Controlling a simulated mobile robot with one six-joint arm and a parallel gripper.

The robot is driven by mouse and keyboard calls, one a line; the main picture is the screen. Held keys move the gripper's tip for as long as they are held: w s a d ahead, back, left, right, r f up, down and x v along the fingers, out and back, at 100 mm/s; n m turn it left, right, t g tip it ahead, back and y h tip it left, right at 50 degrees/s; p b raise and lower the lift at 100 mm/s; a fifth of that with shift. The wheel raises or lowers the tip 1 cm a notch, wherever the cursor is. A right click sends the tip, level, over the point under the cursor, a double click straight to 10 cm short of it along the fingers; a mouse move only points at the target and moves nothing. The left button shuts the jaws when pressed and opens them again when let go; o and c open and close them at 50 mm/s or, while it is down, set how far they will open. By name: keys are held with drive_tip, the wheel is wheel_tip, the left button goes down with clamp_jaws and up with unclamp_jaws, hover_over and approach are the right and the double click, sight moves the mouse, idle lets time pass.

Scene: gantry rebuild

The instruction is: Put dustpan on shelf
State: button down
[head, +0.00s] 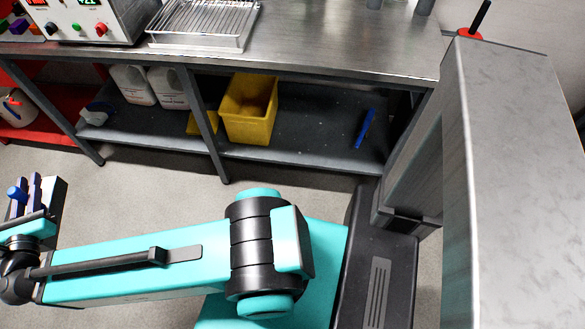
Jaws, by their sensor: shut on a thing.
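My gripper (27,196) is at the far left edge in the head view, low over the floor side of the bench. Its dark fingers are shut on a blue thing, apparently the dustpan (16,193). Only a small rounded blue end of it shows; the rest is hidden by the fingers or out of the frame. The grey lower shelf (310,143) runs under the steel bench, behind and to the right of the gripper. The held thing is apart from the shelf.
On the shelf stand a yellow bin (248,108), white jugs (150,86), a blue-grey object (97,113) and a blue strip (365,128). Bench legs (209,130) divide the shelf front. Shelf room is free around the blue strip. A grey cabinet (515,170) stands right.

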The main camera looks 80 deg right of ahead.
drive_tip(key=s+d+f+m+g+h+b, duration=0.1)
drive_tip(key=s+d+f+m+g+b, duration=0.2)
drive_tip(key=s+d+f+g, duration=0.65)
drive_tip(key=s+d+f+m+h+b, duration=0.15)
drive_tip(key=s+d+f+m, duration=0.35)
drive_tip(key=d, duration=1)
drive_tip(key=s+d+f+m+g+h+b, duration=0.1)
drive_tip(key=s+d+f+m+g+b, duration=0.3)
drive_tip(key=s+d+f, duration=0.6)
drive_tip(key=s+d+f+m+g+y+b, duration=0.2)
drive_tip(key=s+d+f+g, duration=0.2)
drive_tip(key=s, duration=0.9)
drive_tip(key=s+d+f+m+g+y+b, duration=0.2)
drive_tip(key=s+d+f+g+y, duration=0.1)
drive_tip(key=s, duration=0.9)
drive_tip(key=s+d+f+m+g+y+b, duration=0.2)
drive_tip(key=s+d+f+g, duration=0.3)
drive_tip(key=s, duration=0.8)
drive_tip(key=shift+s+f+m+y+b, duration=0.35)
drive_tip(key=shift+f+y+b, duration=0.2)
drive_tip(key=shift+f, duration=0.25)
drive_tip(key=shift+w+d, duration=0.1)
